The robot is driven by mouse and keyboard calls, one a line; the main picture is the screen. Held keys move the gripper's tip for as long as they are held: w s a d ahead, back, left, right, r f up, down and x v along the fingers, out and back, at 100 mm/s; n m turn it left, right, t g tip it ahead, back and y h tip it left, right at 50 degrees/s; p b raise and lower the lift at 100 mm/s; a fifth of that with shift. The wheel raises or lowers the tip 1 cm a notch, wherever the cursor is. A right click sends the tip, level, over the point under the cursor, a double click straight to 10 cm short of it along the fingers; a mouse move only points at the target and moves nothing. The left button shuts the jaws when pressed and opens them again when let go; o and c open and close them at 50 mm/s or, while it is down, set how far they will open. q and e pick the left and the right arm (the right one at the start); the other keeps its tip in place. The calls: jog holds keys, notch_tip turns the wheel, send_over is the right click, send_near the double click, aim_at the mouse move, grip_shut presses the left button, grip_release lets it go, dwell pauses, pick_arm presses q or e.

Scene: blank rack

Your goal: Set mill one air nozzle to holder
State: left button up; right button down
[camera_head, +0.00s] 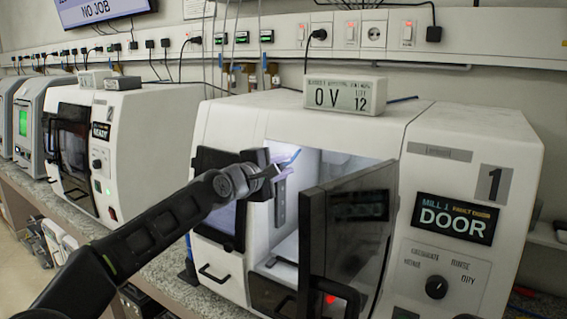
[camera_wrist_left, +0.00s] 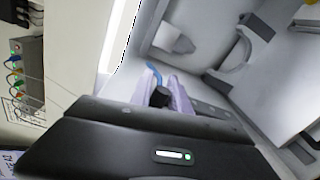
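Mill one (camera_head: 465,150) is the white machine with a "1" on its front; its display reads "DOOR". Its dark door (camera_head: 350,225) stands open, showing the lit chamber (camera_head: 270,225). My left gripper (camera_head: 283,168) is at the upper left of this opening. In the left wrist view its pale lavender fingers (camera_wrist_left: 165,93) stand on both sides of a small black piece with a blue tube, which I take as the air nozzle (camera_wrist_left: 159,97). Blue also shows at the fingertips in the head view. I cannot make out the holder. My right gripper is not in view.
The open door sticks out right of my left gripper. A small white box (camera_head: 344,94) reading "OV 12" sits on top of mill one. A second white machine (camera_head: 140,135) stands to the left on the speckled bench. Wall sockets and cables run behind.

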pick_arm(q)
jog(key=shift+o, duration=0.7)
jog(key=shift+s+a+b, duration=0.35)
jog(key=shift+s+a, duration=0.05)
jog(key=b+v, duration=0.3)
jog(key=v, duration=0.3)
jog(key=shift+s, duration=0.35)
jog(key=shift+a+r, duration=0.1)
jog(key=shift+a, duration=0.05)
